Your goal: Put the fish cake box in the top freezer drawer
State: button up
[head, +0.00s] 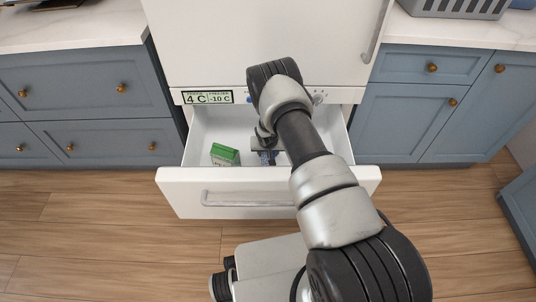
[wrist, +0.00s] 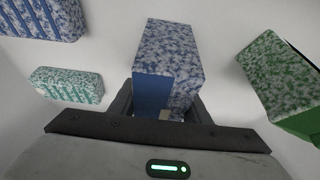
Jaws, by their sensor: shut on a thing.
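The freezer drawer (head: 235,180) is pulled open below the white fridge door in the head view. My gripper (head: 265,150) is down inside it, partly hidden by my arm. In the wrist view my gripper (wrist: 164,112) is shut on a frosted blue box (wrist: 170,55), with a finger on either side of its near end. No label on it can be read, so I cannot tell by name that it is the fish cake box. I cannot tell whether it touches the drawer floor.
A green box (head: 225,154) lies left of my gripper in the drawer. The wrist view shows another blue box (wrist: 42,16), a teal box (wrist: 66,85) and a large green box (wrist: 285,80) around the held one. A display panel (head: 208,97) sits above the drawer; blue cabinets (head: 85,90) flank it.

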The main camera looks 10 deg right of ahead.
jog(key=shift+w+f, duration=0.1)
jog(key=shift+f, duration=0.25)
jog(key=o, duration=1.3)
jog(key=shift+r, duration=0.1)
jog(key=shift+o, duration=0.2)
